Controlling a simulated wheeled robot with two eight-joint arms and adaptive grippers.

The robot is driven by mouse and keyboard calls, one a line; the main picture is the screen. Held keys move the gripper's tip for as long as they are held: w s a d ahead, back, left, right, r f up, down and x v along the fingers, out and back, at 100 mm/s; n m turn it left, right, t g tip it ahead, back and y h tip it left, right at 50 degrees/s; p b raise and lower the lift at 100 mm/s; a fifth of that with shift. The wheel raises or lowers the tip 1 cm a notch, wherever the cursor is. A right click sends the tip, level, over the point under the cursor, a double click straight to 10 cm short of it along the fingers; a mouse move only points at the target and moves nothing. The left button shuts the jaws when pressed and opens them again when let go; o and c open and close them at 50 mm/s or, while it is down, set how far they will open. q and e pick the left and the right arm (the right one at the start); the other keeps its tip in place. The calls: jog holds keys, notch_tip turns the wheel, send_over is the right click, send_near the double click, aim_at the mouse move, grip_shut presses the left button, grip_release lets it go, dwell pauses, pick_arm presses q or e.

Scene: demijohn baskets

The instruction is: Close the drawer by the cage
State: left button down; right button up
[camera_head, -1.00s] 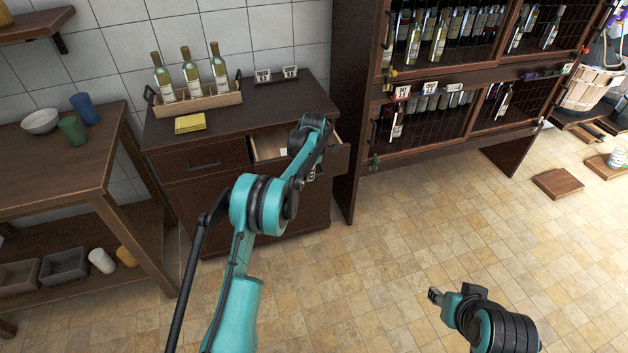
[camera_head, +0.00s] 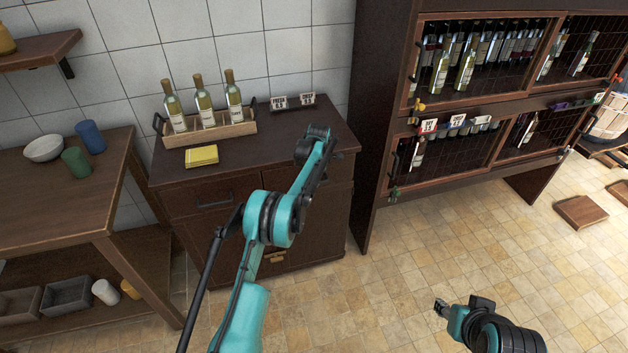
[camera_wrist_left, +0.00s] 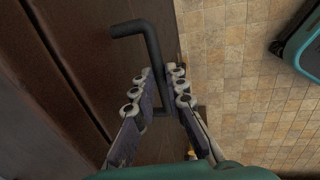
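The dark wooden cabinet (camera_head: 240,155) stands beside the caged wine rack. Its right-hand top drawer (camera_head: 340,171), nearest the cage, is partly hidden behind my left arm. No open drawer interior shows, and the drawer front looks about flush with the cabinet. In the left wrist view, the drawer's black bar handle (camera_wrist_left: 152,45) passes between the fingers of my left gripper (camera_wrist_left: 160,74), which look closed on it. My right gripper (camera_head: 441,308) is low over the floor, away from the cabinet; its finger gap is too small to judge.
The caged wine rack (camera_head: 375,130) stands close to the right of the cabinet. A bottle crate (camera_head: 237,130) and a yellow block (camera_head: 201,156) sit on the cabinet top. A wooden table (camera_head: 60,203) is at left. The tiled floor (camera_head: 430,245) in front is clear.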

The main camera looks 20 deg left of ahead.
pick_arm(q)
jog(key=c, duration=1.6)
grip_release()
jog(key=shift+s+d, duration=0.1)
jog(key=shift+o, duration=0.2)
notch_tip(320, 180, up, 12)
jog(key=s+d, duration=0.1)
jog(key=shift+s+f, duration=0.15)
jog(key=shift+s, duration=0.25)
jog(key=shift+d, duration=0.1)
